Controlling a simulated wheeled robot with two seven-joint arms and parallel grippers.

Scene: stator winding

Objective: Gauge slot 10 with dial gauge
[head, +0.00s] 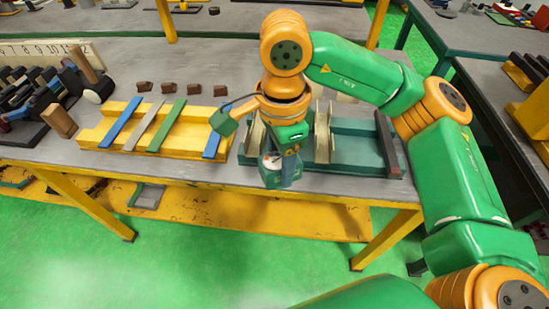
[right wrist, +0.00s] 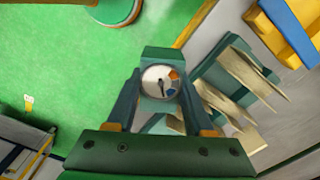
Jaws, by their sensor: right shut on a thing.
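My right gripper (head: 283,172) hangs in front of the table's near edge, beside the teal stand. In the right wrist view it (right wrist: 160,95) is shut on the dial gauge (right wrist: 160,82), a teal block with a round white face, a dark needle and orange and blue patches. The gauge also shows in the head view (head: 271,163), partly covered by the gripper. The teal stand (head: 362,160) carries upright beige plates (head: 322,135), which also show right of the gauge in the wrist view (right wrist: 238,85). The gauge looks apart from them. I cannot make out slot 10. My left gripper is out of view.
A yellow rack (head: 100,135) with blue, grey and green strips stands left of the stand. Small brown blocks (head: 167,88) lie behind it. A number board (head: 40,52) and dark tools (head: 30,100) are at the left. Bare grey table (head: 170,65) lies behind.

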